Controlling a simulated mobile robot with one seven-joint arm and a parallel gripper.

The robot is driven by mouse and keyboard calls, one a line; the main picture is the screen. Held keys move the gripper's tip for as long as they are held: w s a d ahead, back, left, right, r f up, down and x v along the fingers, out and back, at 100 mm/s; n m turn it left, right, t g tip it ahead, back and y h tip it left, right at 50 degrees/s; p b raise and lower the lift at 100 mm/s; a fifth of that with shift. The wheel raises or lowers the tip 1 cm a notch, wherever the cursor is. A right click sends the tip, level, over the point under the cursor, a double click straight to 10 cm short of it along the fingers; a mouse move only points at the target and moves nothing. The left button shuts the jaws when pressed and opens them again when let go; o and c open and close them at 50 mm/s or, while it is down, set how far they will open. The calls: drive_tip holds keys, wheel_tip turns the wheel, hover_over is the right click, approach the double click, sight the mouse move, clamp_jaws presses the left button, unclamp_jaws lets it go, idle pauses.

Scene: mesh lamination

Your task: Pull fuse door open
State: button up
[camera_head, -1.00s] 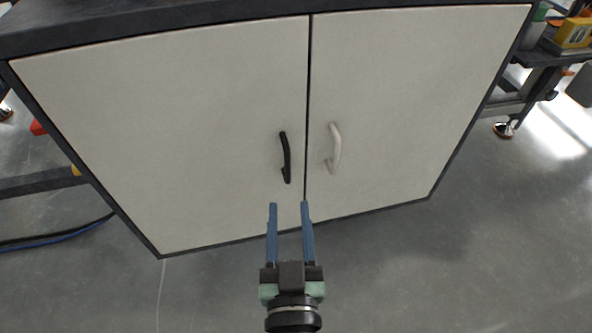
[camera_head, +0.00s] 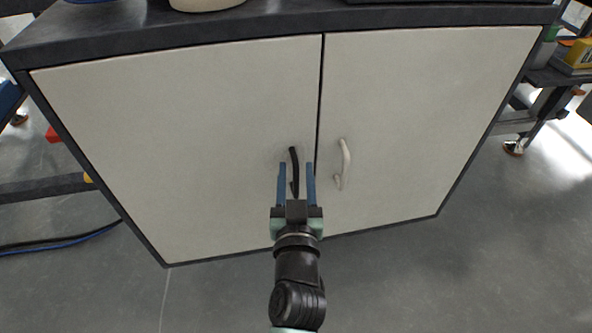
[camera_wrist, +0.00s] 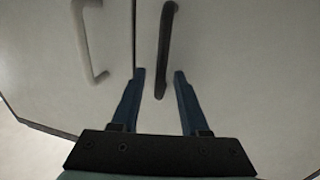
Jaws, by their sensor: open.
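The cabinet has two cream doors. The left door (camera_head: 170,150) bears a black handle (camera_head: 294,160), and the right door (camera_head: 420,120) bears a white handle (camera_head: 345,163). Both doors are closed. My gripper (camera_head: 296,166) is open, with its two blue fingers on either side of the lower part of the black handle in the head view. In the wrist view the black handle (camera_wrist: 165,45) reaches down between the fingertips of my gripper (camera_wrist: 160,74), and the white handle (camera_wrist: 86,40) is to the left. I cannot tell whether the fingers touch the handle.
The dark cabinet top (camera_head: 130,30) has a pale round object (camera_head: 205,4) on it. A dark workbench with a yellow item (camera_head: 579,54) is at the far right. A blue-black cable (camera_head: 60,241) lies on the floor at left. The grey floor in front is clear.

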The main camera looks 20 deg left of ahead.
drive_tip(key=shift+w+a, duration=0.1)
drive_tip(key=shift+w, duration=0.2)
clamp_jaws()
idle(1.3)
